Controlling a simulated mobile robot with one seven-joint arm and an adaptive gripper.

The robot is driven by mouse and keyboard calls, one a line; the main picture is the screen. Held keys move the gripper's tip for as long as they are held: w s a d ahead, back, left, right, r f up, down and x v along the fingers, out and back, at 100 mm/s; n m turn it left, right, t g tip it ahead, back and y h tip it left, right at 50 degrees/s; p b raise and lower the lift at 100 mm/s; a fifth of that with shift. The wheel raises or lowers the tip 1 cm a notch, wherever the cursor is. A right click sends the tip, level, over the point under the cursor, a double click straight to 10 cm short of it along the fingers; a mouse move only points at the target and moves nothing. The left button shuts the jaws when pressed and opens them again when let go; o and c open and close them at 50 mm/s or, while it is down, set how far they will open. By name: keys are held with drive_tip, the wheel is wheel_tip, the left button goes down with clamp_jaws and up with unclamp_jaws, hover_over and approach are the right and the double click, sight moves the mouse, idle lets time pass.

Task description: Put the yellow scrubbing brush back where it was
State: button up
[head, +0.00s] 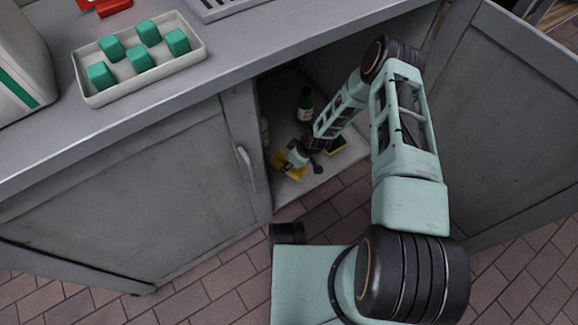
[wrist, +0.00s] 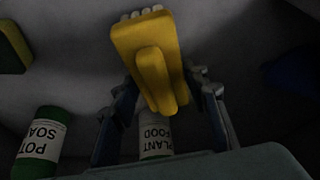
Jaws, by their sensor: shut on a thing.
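The yellow scrubbing brush (wrist: 145,60) is between the fingers of my gripper (wrist: 165,95) in the wrist view. Its handle faces the camera and pale bristles show at its top edge. In the head view the brush (head: 290,166) is low inside the open cupboard, near its front left, at the end of my gripper (head: 297,156). My gripper is shut on the brush. Whether the brush touches the cupboard floor (head: 318,181) cannot be told.
A yellow and dark sponge (head: 337,146) lies to the right. The right cupboard door (head: 500,120) is open; the left door (head: 130,190) is shut.

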wheel_tip(320, 180, down, 2)
drive_tip(key=shift+d+f, duration=0.1)
drive_tip(key=o, duration=1.1)
drive_tip(key=p+v, duration=0.4)
drive_tip(key=v, duration=0.8)
drive_tip(key=shift+w, duration=0.1)
